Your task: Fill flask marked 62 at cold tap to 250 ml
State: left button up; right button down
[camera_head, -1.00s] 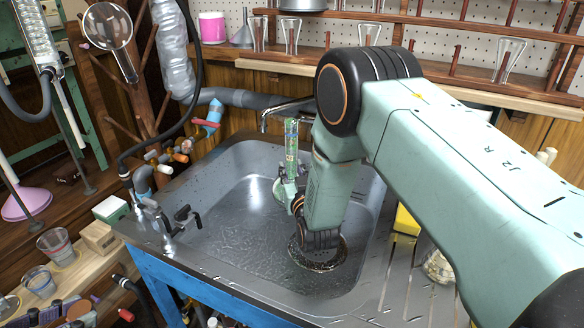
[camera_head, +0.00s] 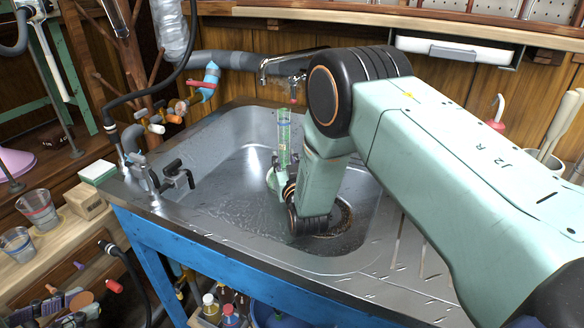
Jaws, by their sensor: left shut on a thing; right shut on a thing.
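My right arm reaches over the sink (camera_head: 225,205). Its gripper (camera_head: 280,172) is low inside the basin, partly hidden by its own wrist, and is shut on a tall clear graduated vessel (camera_head: 284,127) with green markings. The vessel stands roughly upright. A mark 62 and the water level cannot be read. A dark tap spout (camera_head: 264,68) comes over the back of the sink. A small red tip (camera_head: 294,98) hangs just above and right of the vessel's mouth. No stream is visible. My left gripper is not in view.
A second tap fitting (camera_head: 172,178) stands on the sink's left rim. Coloured valve handles (camera_head: 165,118) sit behind it. Glass beakers (camera_head: 38,210) stand on the left bench. Bottles (camera_head: 230,312) are below the blue frame (camera_head: 240,270). The basin's left part is clear.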

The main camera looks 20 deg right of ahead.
jog(key=w+a+b, duration=0.2)
jog(key=w+b, duration=0.2)
jog(key=w, duration=0.2)
jog(key=shift+w+a+f, duration=0.3)
jog(key=shift+w+f, duration=0.05)
jog(key=shift+f, duration=0.05)
jog(key=shift+f, duration=0.2)
jog(key=c, duration=1)
grip_release()
jog(key=shift+s, duration=0.1)
